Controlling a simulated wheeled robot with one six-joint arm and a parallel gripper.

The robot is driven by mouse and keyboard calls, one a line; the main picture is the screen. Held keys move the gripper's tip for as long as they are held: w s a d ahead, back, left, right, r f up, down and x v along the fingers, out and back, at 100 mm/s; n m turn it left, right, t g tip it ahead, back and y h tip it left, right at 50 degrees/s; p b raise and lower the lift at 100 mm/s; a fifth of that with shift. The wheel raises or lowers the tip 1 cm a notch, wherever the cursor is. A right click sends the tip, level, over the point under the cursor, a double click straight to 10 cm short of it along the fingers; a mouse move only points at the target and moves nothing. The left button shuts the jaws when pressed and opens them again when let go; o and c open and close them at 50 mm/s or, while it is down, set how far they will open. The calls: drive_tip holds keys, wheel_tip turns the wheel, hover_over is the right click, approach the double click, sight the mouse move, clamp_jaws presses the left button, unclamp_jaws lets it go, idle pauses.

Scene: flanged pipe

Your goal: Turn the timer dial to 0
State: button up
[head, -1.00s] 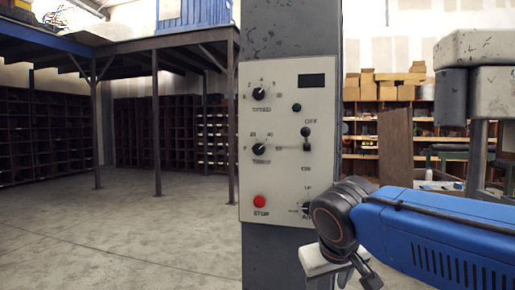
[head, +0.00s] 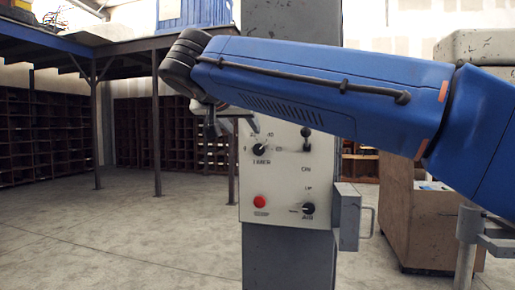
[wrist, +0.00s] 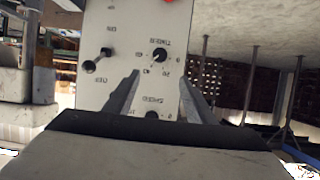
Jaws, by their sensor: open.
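The timer dial (head: 260,149) is a small black knob on a pale control panel (head: 285,180), with numbers around it and its label below. The wrist view shows it upside down (wrist: 159,55), just beyond the fingertips; its pointer is too small to read surely. My gripper (head: 233,127) is in front of the panel's upper left, above the timer dial in the head view. In the wrist view, my gripper (wrist: 159,78) has its two fingers apart with nothing between them. The speed dial (wrist: 152,115) is partly hidden at the bottom of that view, and my arm covers it in the head view.
A red stop button (head: 260,202) and another black knob (head: 308,208) sit low on the panel. A lever switch (head: 306,132) sticks out right of the timer dial. A grey box with a handle (head: 349,217) juts from the column's right side. The floor at left is clear.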

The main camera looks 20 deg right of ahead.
sight(258, 147)
drive_tip(key=x, duration=1.7)
drive_tip(key=shift+f, duration=0.2)
drive_tip(key=c, duration=1)
